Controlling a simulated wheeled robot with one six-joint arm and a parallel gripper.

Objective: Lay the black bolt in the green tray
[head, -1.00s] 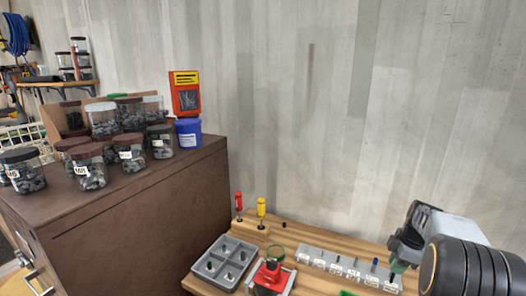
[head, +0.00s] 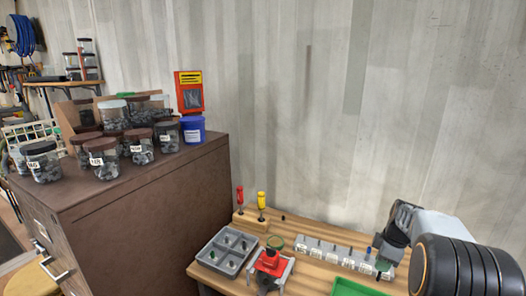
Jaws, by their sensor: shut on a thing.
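The green tray (head: 352,288) lies at the front of the wooden bench, cut off by the bottom edge of the head view. My gripper (head: 383,265) is at the right end of the grey labelled rack (head: 325,253), partly behind my own arm. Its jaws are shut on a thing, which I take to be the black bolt. The bolt is too small and too hidden to make out between the fingers. The gripper is behind and to the right of the green tray in the picture.
A red clamp-like fixture (head: 270,263) stands left of the green tray. A grey compartment tray (head: 226,253) with small parts is further left. A wooden block (head: 250,221) holds a red and a yellow screwdriver. A brown cabinet (head: 140,195) bears several jars.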

